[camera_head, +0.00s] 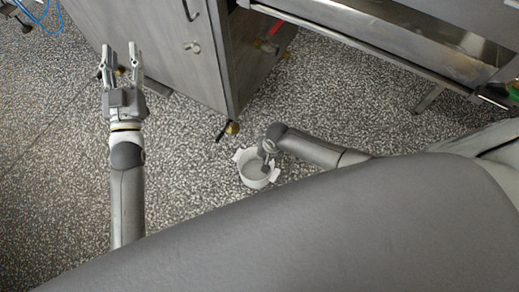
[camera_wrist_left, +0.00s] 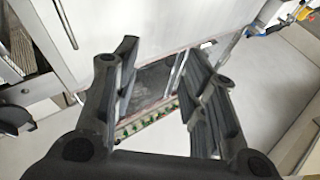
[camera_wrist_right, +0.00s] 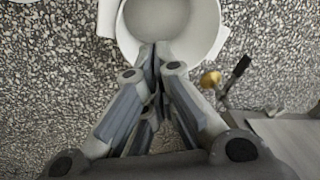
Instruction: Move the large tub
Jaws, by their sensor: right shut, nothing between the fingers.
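A white round tub (camera_head: 258,171) with side handles stands on the speckled floor in the head view, below the grey cabinet's corner. It also shows at the top of the right wrist view (camera_wrist_right: 172,22), cut off by the frame edge. My right gripper (camera_head: 266,160) is over the tub in the head view, partly hidden by its own wrist. In the right wrist view its fingertips (camera_wrist_right: 155,48) are together at the tub's near rim, with nothing between them. I cannot tell whether they touch the rim.
A grey cabinet (camera_head: 150,35) on casters stands behind the tub. A metal machine frame (camera_head: 400,50) is at the upper right, with a leg reaching the floor. A brass-coloured foot (camera_wrist_right: 210,79) is close to the tub's right. The floor left of the tub is clear.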

